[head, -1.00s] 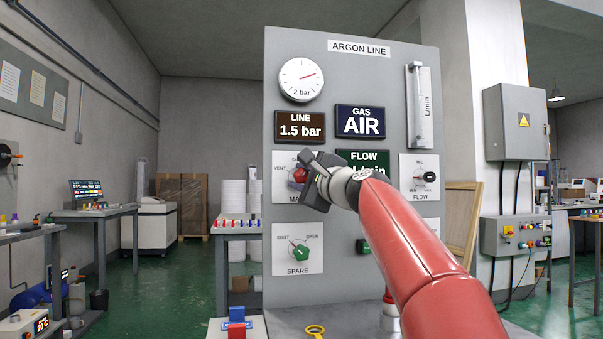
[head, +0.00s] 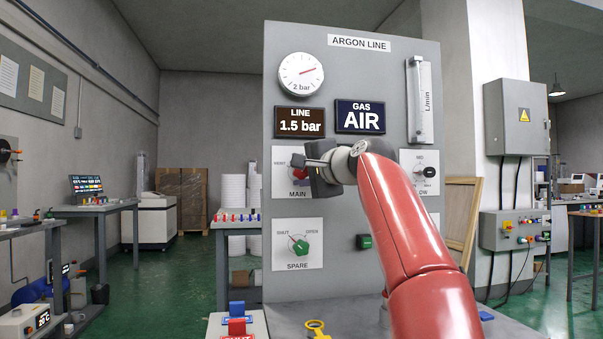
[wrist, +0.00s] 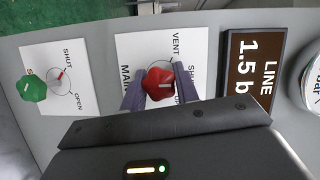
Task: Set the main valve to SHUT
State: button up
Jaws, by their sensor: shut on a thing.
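The main valve is a red knob (wrist: 159,84) on a white plate (wrist: 132,50) marked MAIN, VENT and a partly covered SHUT. In the head view the red knob (head: 298,173) is mostly hidden behind my gripper (head: 308,175). In the wrist view the two purple-grey fingers of my gripper (wrist: 160,90) stand on either side of the knob, shut on it.
A green SPARE knob (head: 301,247) is below the MAIN plate. The LINE display (head: 300,123) reads 1.5 bar and the GAS display (head: 360,117) reads AIR.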

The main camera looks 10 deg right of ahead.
jog(key=shift+f, duration=0.1)
jog(key=o, duration=1)
jog(key=shift+c, duration=0.2)
jog(key=b+v, duration=0.2)
jog(key=v, duration=0.5)
jog(key=shift+s+b, duration=0.35)
jog(key=shift+b, duration=0.05)
jog(key=shift+d, duration=0.15)
